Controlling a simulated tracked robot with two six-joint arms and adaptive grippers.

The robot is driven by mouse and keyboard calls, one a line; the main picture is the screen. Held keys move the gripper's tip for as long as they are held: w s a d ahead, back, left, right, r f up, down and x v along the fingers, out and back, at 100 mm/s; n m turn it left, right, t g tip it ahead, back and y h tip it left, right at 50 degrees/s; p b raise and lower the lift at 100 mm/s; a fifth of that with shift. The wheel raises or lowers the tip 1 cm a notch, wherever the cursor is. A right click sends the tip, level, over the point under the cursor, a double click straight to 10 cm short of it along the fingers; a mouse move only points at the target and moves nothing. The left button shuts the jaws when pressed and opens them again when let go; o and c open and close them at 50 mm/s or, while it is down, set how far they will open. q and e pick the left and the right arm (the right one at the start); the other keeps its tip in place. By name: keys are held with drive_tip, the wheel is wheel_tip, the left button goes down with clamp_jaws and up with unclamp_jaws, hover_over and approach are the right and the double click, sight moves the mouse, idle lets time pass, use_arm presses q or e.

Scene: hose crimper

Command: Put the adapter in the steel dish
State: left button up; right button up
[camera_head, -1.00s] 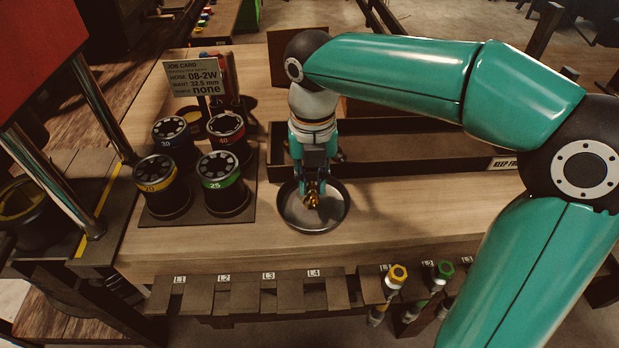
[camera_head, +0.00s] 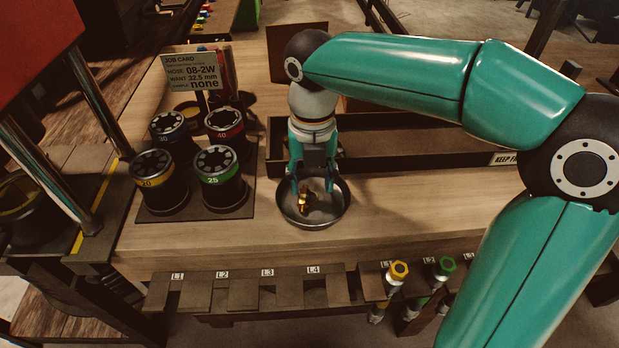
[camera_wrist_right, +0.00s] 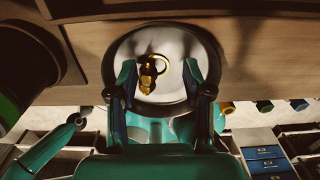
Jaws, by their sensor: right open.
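The brass adapter (camera_head: 304,199) lies in the round steel dish (camera_head: 330,222) on the bench. In the right wrist view the adapter (camera_wrist_right: 149,75) shows as a brass fitting with a ring beside it, inside the dish (camera_wrist_right: 198,38). My right gripper (camera_head: 315,187) is open over the dish. In the wrist view its fingers (camera_wrist_right: 164,80) stand apart on either side of the adapter, which is not gripped. My left gripper is not in view.
Several black die sets (camera_head: 220,180) with coloured bands stand on a dark board left of the dish, by the job card (camera_head: 192,75). A long dark tray (camera_head: 420,165) lies behind. Hose ends (camera_head: 398,271) hang at the front rack.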

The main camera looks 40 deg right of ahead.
sight(312, 195)
idle(0.3)
wheel_tip(312, 195, up, 7)
drive_tip(key=p, duration=0.7)
